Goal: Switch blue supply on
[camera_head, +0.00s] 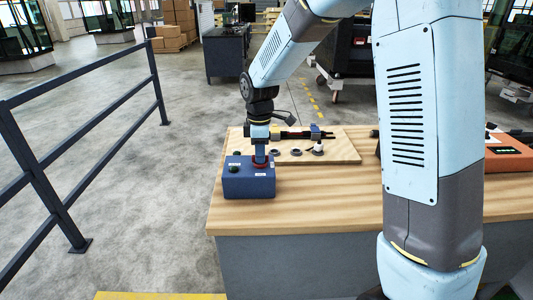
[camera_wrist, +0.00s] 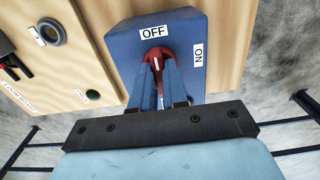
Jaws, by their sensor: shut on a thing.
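The blue supply box (camera_head: 249,184) sits at the left front of the wooden table. In the wrist view the box (camera_wrist: 127,50) carries an OFF label and an ON label beside a red rotary knob (camera_wrist: 158,56). The knob's white mark points roughly toward the OFF label. My gripper (camera_wrist: 160,68) is shut on the red knob, its two blue fingers on either side of it. In the head view my gripper (camera_head: 260,157) comes down onto the box top from above, hiding most of the knob.
A wooden board (camera_head: 344,148) with round fittings and a dark tool lies behind the box. An orange device (camera_head: 508,158) stands at the table's right. A dark railing (camera_head: 90,152) runs along the left. The floor between railing and table is clear.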

